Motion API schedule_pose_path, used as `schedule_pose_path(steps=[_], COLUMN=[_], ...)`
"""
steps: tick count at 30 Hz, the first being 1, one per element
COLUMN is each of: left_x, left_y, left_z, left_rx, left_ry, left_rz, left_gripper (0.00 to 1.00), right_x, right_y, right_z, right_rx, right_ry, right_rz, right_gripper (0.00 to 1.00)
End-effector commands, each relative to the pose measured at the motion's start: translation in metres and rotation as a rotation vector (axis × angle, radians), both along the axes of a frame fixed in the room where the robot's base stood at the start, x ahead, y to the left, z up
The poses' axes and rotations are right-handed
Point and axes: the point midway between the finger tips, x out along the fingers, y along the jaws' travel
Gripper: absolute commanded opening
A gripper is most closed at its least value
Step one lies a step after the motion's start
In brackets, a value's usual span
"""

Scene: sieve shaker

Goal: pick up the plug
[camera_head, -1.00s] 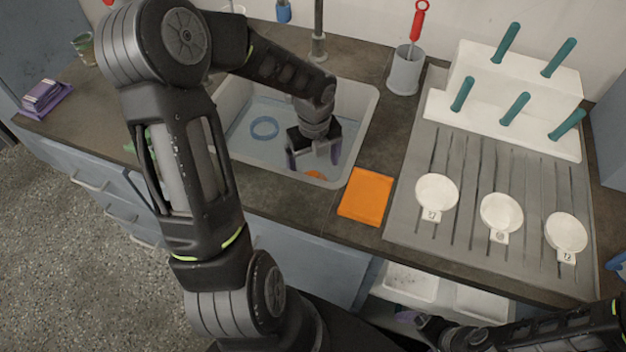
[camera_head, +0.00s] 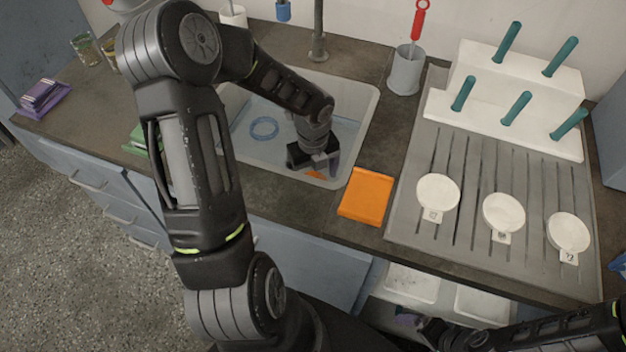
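My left gripper (camera_head: 322,170) is low inside the white sink (camera_head: 365,105), near its front right corner, pointing down.
An orange pad (camera_head: 366,195) lies on the counter right of the sink. A grey cup (camera_head: 405,72) with a red-handled tool stands behind it. A grooved grey board (camera_head: 460,215) carries white labelled dishes and a white rack (camera_head: 510,95) with teal pegs. The faucet (camera_head: 318,45) rises behind the sink.

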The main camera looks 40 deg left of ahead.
Motion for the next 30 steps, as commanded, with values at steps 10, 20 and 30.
schedule_pose_path(steps=[10, 20, 30], left_x=[0.0, 0.0, 0.0001], left_y=[0.0001, 0.0001, 0.0], left_z=[0.0002, 0.0002, 0.0003], left_rx=[0.0, 0.0, 0.0], left_ry=[0.0, 0.0, 0.0], left_rz=[0.0, 0.0, 0.0], left_gripper=[0.8, 0.53, 0.25], right_x=[0.0, 0.0, 0.0], right_y=[0.0, 0.0, 0.0], right_z=[0.0, 0.0, 0.0], right_rx=[0.0, 0.0, 0.0], right_ry=[0.0, 0.0, 0.0], right_rz=[0.0, 0.0, 0.0], right_gripper=[1.0, 1.0, 1.0])
